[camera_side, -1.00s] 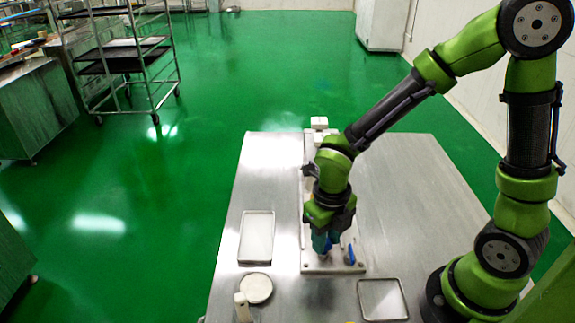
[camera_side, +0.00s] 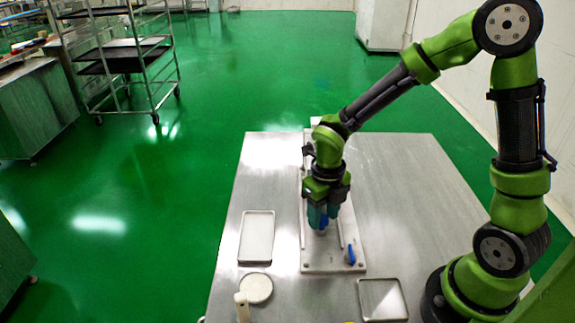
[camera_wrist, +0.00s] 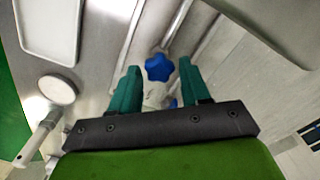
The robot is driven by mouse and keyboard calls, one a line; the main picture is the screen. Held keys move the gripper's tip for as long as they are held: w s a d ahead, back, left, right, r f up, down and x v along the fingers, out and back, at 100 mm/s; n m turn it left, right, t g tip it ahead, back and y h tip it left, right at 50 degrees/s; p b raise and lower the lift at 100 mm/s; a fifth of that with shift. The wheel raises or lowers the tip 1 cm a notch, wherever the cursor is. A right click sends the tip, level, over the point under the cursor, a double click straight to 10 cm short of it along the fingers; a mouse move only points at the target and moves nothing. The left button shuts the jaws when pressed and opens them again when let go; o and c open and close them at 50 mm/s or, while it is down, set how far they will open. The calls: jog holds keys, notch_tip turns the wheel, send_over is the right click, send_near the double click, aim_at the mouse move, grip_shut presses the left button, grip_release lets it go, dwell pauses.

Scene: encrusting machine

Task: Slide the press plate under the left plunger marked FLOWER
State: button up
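The machine's light base plate (camera_side: 318,262) with long rails stands mid-table in the side view. My gripper (camera_side: 325,222), with teal fingers, is over the rails, pointing down. In the wrist view my gripper (camera_wrist: 158,68) has its two fingers apart. A blue lobed piece (camera_wrist: 159,67) shows between the fingertips, with a whitish part (camera_wrist: 156,96) behind it and a bit of blue beside that. I cannot tell whether the fingers touch these. A blue knob (camera_side: 350,254) sits at the base's front right. My arm hides the plungers, and I cannot make out the FLOWER mark or press plate.
A pale rectangular tray (camera_side: 257,212) and a round dish (camera_side: 257,274) lie left of the machine, with a white upright item (camera_side: 242,307) by the dish. Another tray (camera_side: 402,299) lies front right. The right of the table (camera_side: 400,180) is clear.

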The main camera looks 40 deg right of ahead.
jog(key=shift+o, duration=0.8)
notch_tip(320, 180, up, 12)
dwell(0.5)
